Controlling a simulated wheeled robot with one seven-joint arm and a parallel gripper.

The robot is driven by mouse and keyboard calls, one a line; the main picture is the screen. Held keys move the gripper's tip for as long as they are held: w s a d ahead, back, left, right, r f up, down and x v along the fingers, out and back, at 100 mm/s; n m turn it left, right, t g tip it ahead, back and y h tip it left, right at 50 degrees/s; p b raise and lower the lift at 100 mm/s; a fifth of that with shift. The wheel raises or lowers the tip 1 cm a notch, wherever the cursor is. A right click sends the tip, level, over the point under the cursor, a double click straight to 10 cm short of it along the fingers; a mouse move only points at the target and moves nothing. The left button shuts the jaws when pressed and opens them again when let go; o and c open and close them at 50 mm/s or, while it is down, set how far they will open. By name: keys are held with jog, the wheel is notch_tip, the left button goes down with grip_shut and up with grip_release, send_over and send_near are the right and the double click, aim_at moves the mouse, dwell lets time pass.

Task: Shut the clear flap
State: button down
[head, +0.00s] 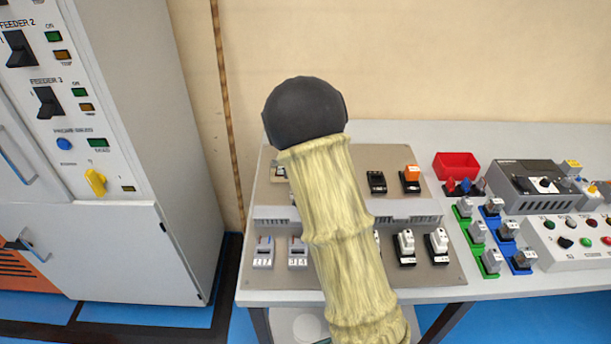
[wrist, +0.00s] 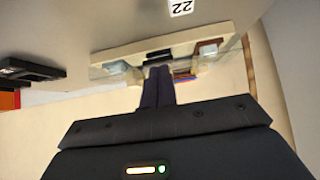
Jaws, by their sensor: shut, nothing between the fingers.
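In the wrist view, a pale cream frame (wrist: 125,48) hangs from the grey panel near the label 22. Glassy, see-through patches show at its left (wrist: 113,69) and near its right end; they may belong to the clear flap, but I cannot make out its full outline or how far open it is. My gripper (wrist: 159,70) is shut and empty, its dark fingers overlapping the frame's middle near a short black bar (wrist: 158,56). I cannot tell whether they touch. In the head view my sleeved arm hides the board's middle; neither gripper nor flap can be made out there.
A table bears a brown board (head: 455,270) with breakers, a red bin (head: 457,166), green and blue blocks and a control box (head: 575,240). A grey cabinet (head: 150,230) stands at left. A wall is behind. Blue floor shows between cabinet and table.

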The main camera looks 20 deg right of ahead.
jog(key=shift+s+f+b, duration=0.3)
jog(key=shift+f+b, duration=0.35)
jog(key=shift+b, duration=0.35)
jog(key=shift+a+r, duration=0.1)
jog(key=shift+w+r+p, duration=0.15)
jog(key=shift+r+p, duration=0.45)
jog(key=shift+r, duration=0.2)
jog(key=shift+r, duration=0.1)
jog(key=shift+r, duration=0.25)
jog(key=s+f, duration=0.1)
jog(key=s, duration=0.1)
jog(key=s+a+f, duration=0.1)
jog(key=s, duration=0.2)
jog(key=s+a+f, duration=0.1)
jog(key=s, duration=0.1)
jog(key=shift+s+p, duration=0.25)
jog(key=shift+p, duration=0.05)
